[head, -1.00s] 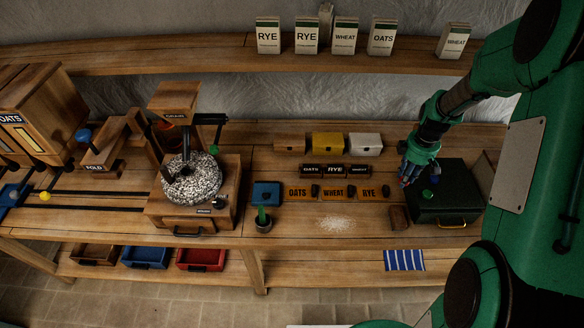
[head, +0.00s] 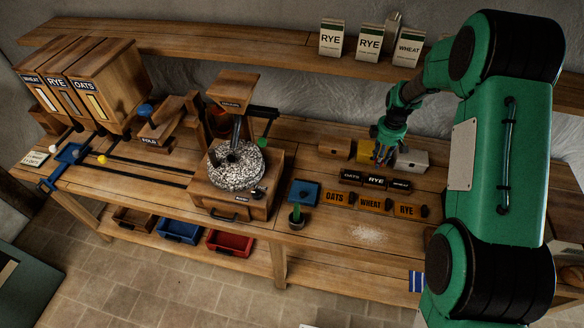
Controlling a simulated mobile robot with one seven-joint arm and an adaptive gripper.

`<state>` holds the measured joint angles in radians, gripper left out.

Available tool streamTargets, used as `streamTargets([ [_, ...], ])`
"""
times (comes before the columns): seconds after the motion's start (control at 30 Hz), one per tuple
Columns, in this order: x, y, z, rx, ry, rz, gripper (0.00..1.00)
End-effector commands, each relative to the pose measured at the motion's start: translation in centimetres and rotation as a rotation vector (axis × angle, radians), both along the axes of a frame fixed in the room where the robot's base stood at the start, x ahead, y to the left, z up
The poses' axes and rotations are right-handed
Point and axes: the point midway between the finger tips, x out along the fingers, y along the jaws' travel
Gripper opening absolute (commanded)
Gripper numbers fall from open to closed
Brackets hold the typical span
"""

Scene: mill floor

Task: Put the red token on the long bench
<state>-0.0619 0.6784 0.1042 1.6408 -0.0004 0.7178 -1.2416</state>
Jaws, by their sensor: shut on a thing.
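The long bench (head: 318,172) is a wooden workbench that runs across the head view. My gripper (head: 382,154) is over its back right part, at the right end of a small yellow box (head: 366,150). Its fingers look shut on the yellow box, though they are small and dark and partly cover it. A brown box (head: 334,148) stands to the left of it and a white box (head: 411,160) to the right. I cannot make out a red token in this view.
Wooden label blocks (head: 372,201) stand in front of the small boxes. A stone mill (head: 236,165) and a blue-topped stand (head: 303,193) are to the left. A shelf (head: 270,47) with grain packets runs behind.

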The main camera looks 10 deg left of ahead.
Motion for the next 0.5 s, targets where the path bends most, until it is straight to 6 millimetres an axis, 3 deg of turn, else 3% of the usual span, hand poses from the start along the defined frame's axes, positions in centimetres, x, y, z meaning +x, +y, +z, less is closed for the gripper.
streamTargets([
  [0.03, 0.6, 1.7, -0.4, 0.000, 0.001, 0.019, 0.16],
  [0.5, 3.9, 15.7, -3.6, 0.000, 0.000, 0.154, 0.16],
])
